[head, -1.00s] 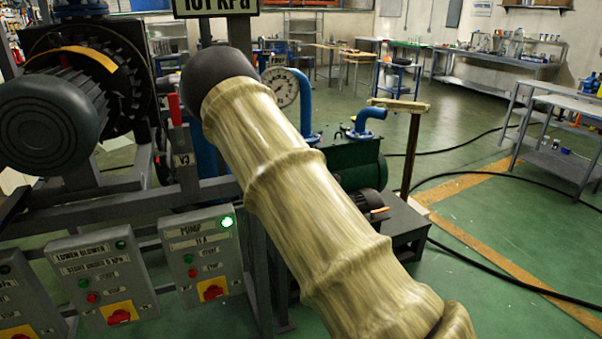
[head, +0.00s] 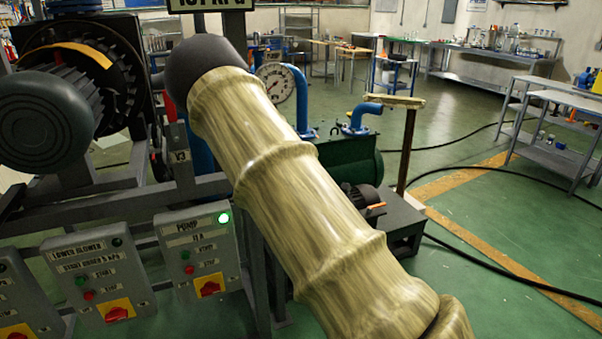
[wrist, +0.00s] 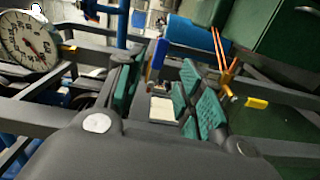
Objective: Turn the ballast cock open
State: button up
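My gripper (wrist: 160,92) is open in the wrist view, with green ribbed pads on its fingers and a clear gap between them. Beyond the gap stands a blue upright piece (wrist: 157,58) with a yellow lower end. A small yellow handle (wrist: 257,102) shows to the right of the right finger, apart from it. An orange lever (head: 376,206) shows by the pump motor in the head view. I cannot tell which of these is the ballast cock. My sleeved arm hides the gripper in the head view.
A dial gauge (head: 275,83) stands behind my arm, and it also shows at left in the wrist view (wrist: 30,42). A green pump body (head: 350,160) is right of my arm. Switch boxes (head: 200,250) stand at front left. Black hoses cross the open floor at right.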

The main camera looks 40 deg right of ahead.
jog(key=shift+v, duration=2.1)
